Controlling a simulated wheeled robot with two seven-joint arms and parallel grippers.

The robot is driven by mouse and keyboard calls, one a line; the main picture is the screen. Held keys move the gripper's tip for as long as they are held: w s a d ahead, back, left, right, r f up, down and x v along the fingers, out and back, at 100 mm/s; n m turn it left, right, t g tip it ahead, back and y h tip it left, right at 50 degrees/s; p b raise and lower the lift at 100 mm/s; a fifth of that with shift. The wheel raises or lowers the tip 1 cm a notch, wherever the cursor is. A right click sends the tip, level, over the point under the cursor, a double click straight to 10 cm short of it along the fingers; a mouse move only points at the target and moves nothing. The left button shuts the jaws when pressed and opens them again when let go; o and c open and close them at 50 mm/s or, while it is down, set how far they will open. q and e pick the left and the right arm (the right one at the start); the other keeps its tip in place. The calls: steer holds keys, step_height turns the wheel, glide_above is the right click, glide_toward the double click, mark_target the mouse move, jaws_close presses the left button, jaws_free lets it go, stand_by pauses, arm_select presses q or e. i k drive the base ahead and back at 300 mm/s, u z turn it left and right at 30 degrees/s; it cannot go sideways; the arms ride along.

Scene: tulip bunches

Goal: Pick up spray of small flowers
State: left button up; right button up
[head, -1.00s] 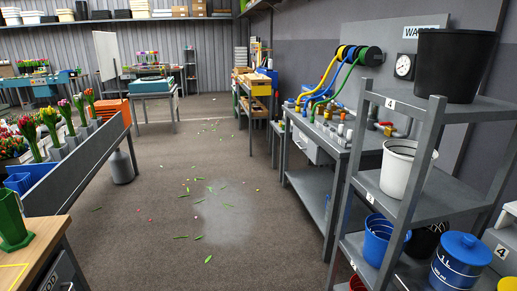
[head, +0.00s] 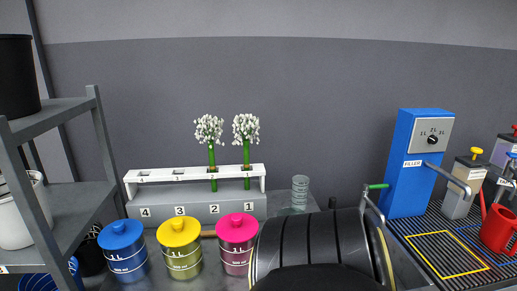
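Two sprays of small white flowers with green stems stand upright in a white rack (head: 150,190). The left spray (head: 209,132) is in the slot above the number 2. The right spray (head: 246,130) is in the slot above the number 1. The slots above 3 and 4 hold no flowers. The lower stems pass through the top plate toward the grey numbered base (head: 160,211). Neither of my grippers shows in the head view.
Blue (head: 124,247), yellow (head: 180,246) and pink (head: 237,242) lidded canisters stand in front of the rack. A large black drum (head: 312,241) is right of them. A grey shelf (head: 60,215) is at left. A blue filler (head: 415,165) and red watering can (head: 497,228) are at right.

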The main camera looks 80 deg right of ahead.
mark_target(212, 166)
steer(key=z, duration=1.8)
